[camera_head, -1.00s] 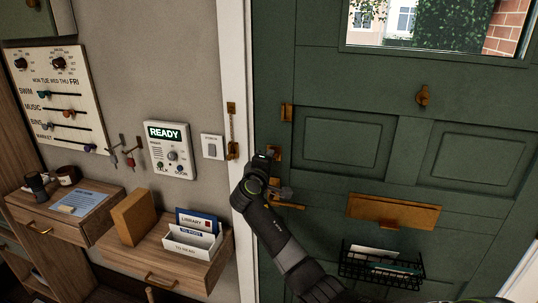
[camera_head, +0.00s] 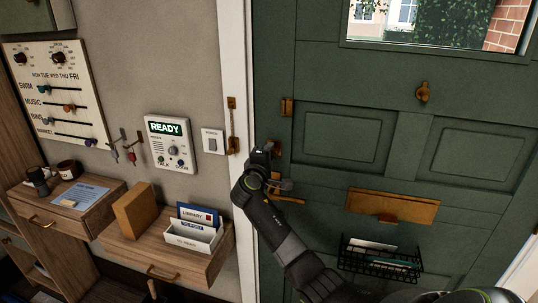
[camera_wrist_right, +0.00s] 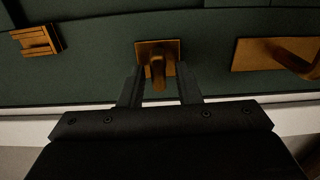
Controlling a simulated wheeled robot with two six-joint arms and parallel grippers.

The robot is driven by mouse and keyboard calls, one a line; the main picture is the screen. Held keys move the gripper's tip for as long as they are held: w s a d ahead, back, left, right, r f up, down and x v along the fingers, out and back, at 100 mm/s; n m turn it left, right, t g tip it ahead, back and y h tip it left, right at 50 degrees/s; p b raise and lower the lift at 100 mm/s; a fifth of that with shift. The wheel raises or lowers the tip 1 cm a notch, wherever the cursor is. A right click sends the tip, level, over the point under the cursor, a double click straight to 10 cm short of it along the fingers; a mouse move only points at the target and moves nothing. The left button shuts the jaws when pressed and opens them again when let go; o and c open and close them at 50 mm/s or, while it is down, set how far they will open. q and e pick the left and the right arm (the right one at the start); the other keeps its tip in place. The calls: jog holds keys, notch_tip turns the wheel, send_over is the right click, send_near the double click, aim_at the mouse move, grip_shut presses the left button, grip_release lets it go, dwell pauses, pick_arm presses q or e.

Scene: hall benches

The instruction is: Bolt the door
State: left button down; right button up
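The green door (camera_head: 345,85) fills the right half of the head view and looks shut against its white frame (camera_head: 237,60). The small brass bolt turn (camera_head: 276,148) sits on the door's left edge, above the brass handle (camera_head: 288,200). My right gripper (camera_head: 263,150) is at the bolt turn and partly hides it. In the right wrist view the turn's knob (camera_wrist_right: 157,72) stands between the open fingers (camera_wrist_right: 160,80), with a gap on each side. The turn's plate shows behind them. My left gripper is not in view.
A brass door chain (camera_head: 232,125) hangs on the frame, its brass door plate (camera_head: 287,107) above the turn. A letter slot (camera_head: 392,205) and a wire basket (camera_head: 380,262) are lower right. A READY panel (camera_head: 168,143) and a letter-holding shelf (camera_head: 165,250) are on the left.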

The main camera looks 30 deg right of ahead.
jog(key=shift+o, duration=0.2)
jog(key=b+v, duration=0.5)
jog(key=v, duration=1.2)
jog(key=shift+a, duration=0.2)
jog(key=shift+s, duration=0.1)
